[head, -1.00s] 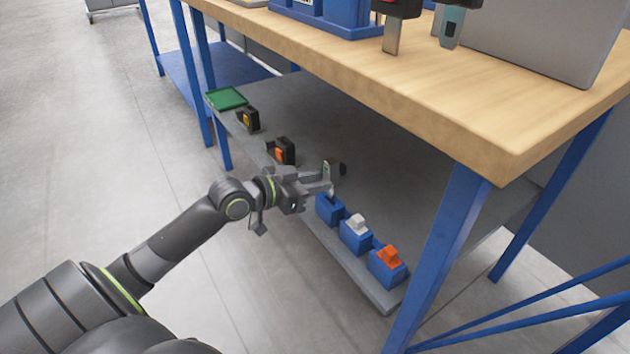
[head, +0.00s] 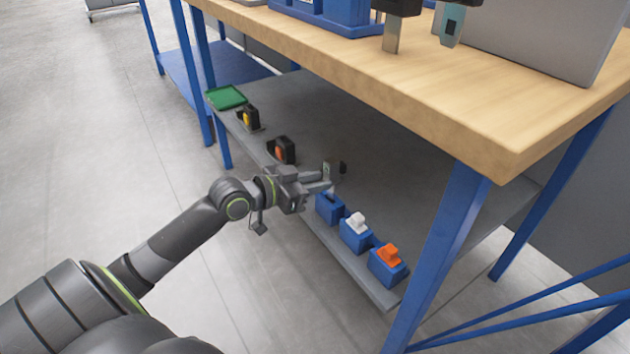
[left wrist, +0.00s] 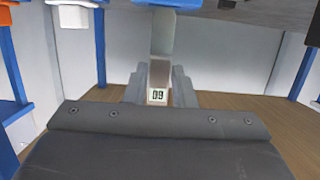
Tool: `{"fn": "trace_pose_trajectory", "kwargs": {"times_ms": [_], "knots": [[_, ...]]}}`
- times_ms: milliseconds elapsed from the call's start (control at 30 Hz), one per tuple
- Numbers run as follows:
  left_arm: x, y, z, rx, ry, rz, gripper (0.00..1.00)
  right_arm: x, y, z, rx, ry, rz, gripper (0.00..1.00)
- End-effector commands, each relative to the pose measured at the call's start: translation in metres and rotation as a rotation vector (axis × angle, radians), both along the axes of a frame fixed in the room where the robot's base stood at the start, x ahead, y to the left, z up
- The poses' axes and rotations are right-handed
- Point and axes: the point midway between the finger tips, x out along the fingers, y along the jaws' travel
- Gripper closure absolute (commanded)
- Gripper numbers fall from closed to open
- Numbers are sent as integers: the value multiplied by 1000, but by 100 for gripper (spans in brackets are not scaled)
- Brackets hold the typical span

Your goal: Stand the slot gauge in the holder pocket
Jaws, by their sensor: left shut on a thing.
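My left gripper (head: 318,183) is shut on the slot gauge, a small pale upright piece (head: 326,170) at its fingertips. In the left wrist view the gauge (left wrist: 161,40) stands between the stepped grey fingers (left wrist: 160,85), with a "09" label near its base. A small blue holder (head: 328,210) is on the lower shelf, just below and in front of the fingertips; its pocket looks dark and empty. In the left wrist view the holder (left wrist: 168,4) shows at the top, beyond the gauge. Whether gauge and holder touch, I cannot tell. My right gripper is not clearly seen.
Blue holders with a white block (head: 357,222) and an orange block (head: 388,252) stand to the right. Black items (head: 283,150) and a green tray (head: 226,97) lie farther left on the shelf. The wooden tabletop (head: 480,110) overhangs; a blue leg (head: 440,260) stands at the right.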

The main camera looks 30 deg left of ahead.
Motion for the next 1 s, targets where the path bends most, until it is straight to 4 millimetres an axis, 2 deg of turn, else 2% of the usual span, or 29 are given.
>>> {"fn": "trace_pose_trajectory", "kwargs": {"times_ms": [1000], "knots": [[0, 0, -25, 0, -3, 0, 100, 0, 0, -24, 0, 10, -3, 77]]}}
